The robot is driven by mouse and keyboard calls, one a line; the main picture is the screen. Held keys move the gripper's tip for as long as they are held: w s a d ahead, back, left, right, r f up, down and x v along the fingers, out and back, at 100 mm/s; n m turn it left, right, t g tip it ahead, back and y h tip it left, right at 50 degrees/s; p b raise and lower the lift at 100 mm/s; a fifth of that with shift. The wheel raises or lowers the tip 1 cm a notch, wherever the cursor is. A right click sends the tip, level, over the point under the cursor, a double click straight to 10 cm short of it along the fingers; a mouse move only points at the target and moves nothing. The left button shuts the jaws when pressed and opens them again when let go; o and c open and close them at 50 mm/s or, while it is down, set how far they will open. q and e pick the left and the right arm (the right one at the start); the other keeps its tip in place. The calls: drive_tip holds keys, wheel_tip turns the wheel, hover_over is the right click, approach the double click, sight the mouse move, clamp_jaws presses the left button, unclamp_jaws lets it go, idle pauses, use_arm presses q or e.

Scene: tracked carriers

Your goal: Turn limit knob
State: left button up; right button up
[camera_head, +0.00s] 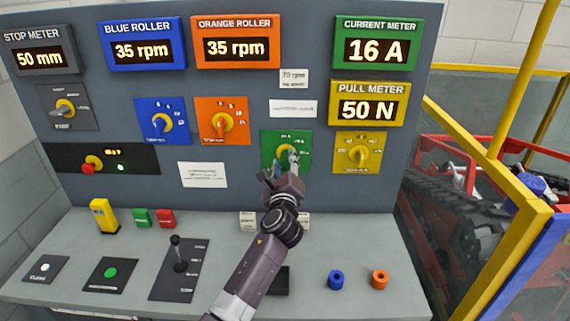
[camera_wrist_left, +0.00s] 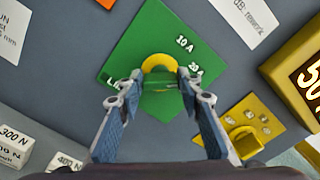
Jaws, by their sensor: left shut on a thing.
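A green knob plate (camera_head: 272,138) with a yellow-ringed knob (camera_head: 285,152) is on the upright panel, below the current meter (camera_head: 376,46), which reads 16 A. In the left wrist view the plate (camera_wrist_left: 150,35) shows the marking 10 A and a second, partly readable marking. My left gripper (camera_head: 281,166) is at this knob. In the left wrist view its two fingers (camera_wrist_left: 160,84) are on either side of the knob's green grip (camera_wrist_left: 160,86) and shut on it. The fingers hide part of the dial. My right gripper is not in view.
A yellow knob plate (camera_head: 372,140) sits close right of the green one, under the pull meter (camera_head: 369,103), which reads 50 N. Blue (camera_head: 150,106) and orange (camera_head: 207,107) knob plates are left. A lever (camera_head: 177,252) stands on the desk. A yellow rail (camera_head: 470,141) borders the right.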

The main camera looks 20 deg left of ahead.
use_arm(q)
drive_tip(key=shift+f+n, duration=0.1)
drive_tip(key=shift+n, duration=0.2)
drive_tip(key=o, duration=1.2)
drive_tip(key=shift+c, duration=0.2)
drive_tip(key=v, duration=1.2)
drive_tip(key=shift+s, duration=0.1)
